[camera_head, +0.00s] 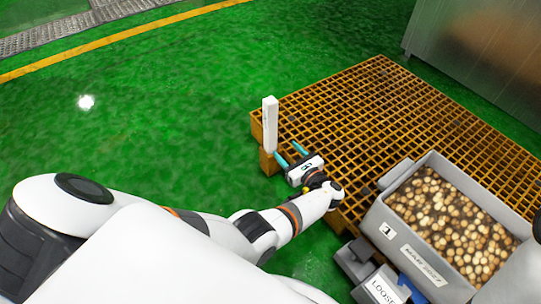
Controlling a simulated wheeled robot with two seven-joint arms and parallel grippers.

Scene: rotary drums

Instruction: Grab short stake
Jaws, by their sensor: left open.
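The short stake is a white upright block (270,125) at the left corner of the orange grid platform. My left gripper (290,153) reaches in from the lower left, with its two teal fingers apart and pointing toward the stake's lower part. The gripper is open and holds nothing. Its fingertips are close to the stake's base; whether they touch it I cannot tell.
The orange grid platform (370,110) stands on a green floor (150,120). A grey bin (405,245) full of round tan pieces sits at the right, with a labelled box (380,288) beside it. A metal panel (480,50) stands at the upper right. The floor at left is clear.

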